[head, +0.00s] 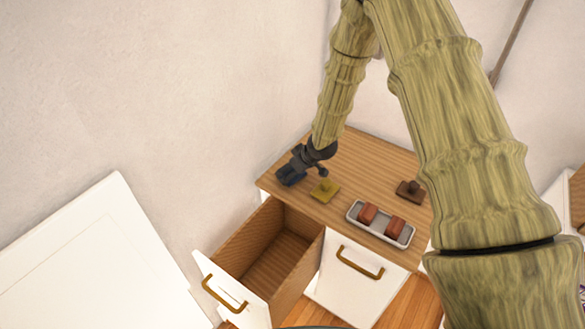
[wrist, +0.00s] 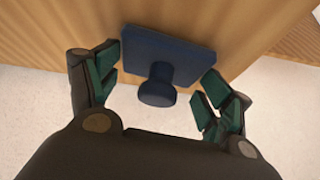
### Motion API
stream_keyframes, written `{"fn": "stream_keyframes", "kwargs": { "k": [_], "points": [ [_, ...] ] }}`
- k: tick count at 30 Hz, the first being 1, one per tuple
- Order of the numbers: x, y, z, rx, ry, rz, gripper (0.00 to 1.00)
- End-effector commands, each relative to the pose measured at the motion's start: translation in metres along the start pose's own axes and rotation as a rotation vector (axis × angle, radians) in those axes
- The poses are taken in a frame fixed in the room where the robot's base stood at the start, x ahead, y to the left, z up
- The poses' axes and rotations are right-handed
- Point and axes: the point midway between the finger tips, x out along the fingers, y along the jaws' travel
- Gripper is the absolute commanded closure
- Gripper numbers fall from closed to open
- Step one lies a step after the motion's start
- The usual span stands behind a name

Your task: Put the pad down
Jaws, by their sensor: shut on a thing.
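The dark blue pad (head: 291,176) is a square plate with a round knob, at the far left corner of the wooden cabinet top (head: 345,160). My gripper (head: 303,163) is right at it and shut on it. In the wrist view, the blue pad (wrist: 165,50) lies between the green-tipped fingers of my gripper (wrist: 160,75), with its knob toward the camera. I cannot tell whether the pad touches the wood.
A brown knobbed piece (head: 409,191) and a grey tray (head: 381,232) with two red blocks stand farther right. An open, empty-looking drawer (head: 268,258) juts out below the left end.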

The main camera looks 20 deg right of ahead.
Motion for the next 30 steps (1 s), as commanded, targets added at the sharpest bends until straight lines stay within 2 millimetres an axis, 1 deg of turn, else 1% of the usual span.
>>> {"fn": "stream_keyframes", "kwargs": {
  "k": [8, 9, 11, 12, 23, 29, 30],
  "points": [
    [0.0021, 0.0002, 0.001, 0.0, 0.001, 0.0, 0.39],
    [0.0021, 0.0001, 0.0011, 0.0, 0.001, 0.0, 0.19],
    [0.0021, 0.0, 0.0012, 0.0, 0.001, 0.0, 0.08],
    [0.0021, 0.0, 0.0012, 0.0, 0.001, 0.0, 0.0],
    [0.0021, -0.0001, 0.0012, 0.0, 0.001, 0.0, 0.0],
    [0.0075, -0.0003, 0.0048, -0.001, 0.001, 0.0, 0.0],
    [0.0044, 0.0001, 0.0038, -0.001, 0.002, 0.0, 0.0]
  ]
}}
